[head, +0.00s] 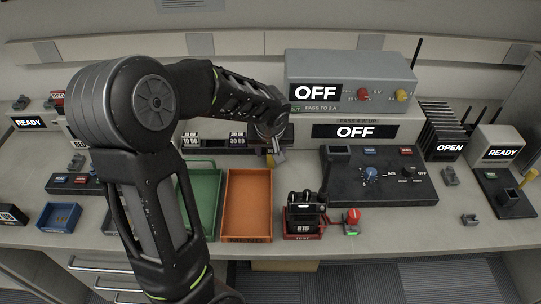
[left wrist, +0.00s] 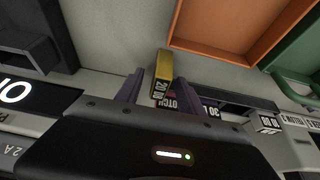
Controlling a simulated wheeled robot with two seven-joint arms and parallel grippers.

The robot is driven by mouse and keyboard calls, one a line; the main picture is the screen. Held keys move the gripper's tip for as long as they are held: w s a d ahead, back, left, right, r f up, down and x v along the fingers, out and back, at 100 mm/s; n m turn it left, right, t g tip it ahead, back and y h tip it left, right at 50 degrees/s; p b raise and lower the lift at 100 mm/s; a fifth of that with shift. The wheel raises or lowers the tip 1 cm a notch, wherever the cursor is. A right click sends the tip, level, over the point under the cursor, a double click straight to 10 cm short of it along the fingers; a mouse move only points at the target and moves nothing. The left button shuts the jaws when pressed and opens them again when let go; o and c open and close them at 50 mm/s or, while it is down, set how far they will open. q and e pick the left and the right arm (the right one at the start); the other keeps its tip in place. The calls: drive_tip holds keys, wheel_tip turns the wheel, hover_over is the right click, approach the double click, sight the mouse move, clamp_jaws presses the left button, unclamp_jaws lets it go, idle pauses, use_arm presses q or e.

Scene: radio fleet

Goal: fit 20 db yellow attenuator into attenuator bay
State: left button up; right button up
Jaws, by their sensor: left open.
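The yellow attenuator (head: 279,157) sits at the front of the labelled rack (head: 237,140). In the left wrist view the yellow attenuator (left wrist: 163,72) shows a "20 DB" label and stands between the two purple fingers of my left gripper (left wrist: 158,92). The gripper is open, with a finger on either side of it; contact cannot be made out. In the head view my left gripper (head: 271,143) is partly hidden by its own wrist. A black panel (head: 378,188) with a dial and a raised dark socket (head: 340,151) stands to the right; which opening is the attenuator bay is unclear. My right gripper is not in view.
A green tray (head: 207,169) and an orange tray (head: 246,238) lie in front of the rack. A red-based tester (head: 303,235) stands right of them. A grey box marked OFF (head: 337,72) stands behind.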

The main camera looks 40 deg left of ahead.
use_arm(q)
drive_tip(key=shift+c, duration=0.2)
clamp_jaws()
drive_tip(key=shift+r, duration=0.1)
idle(0.5)
wheel_tip(320, 180, up, 10)
drive_tip(key=shift+f, duration=0.1)
idle(0.3)
idle(0.5)
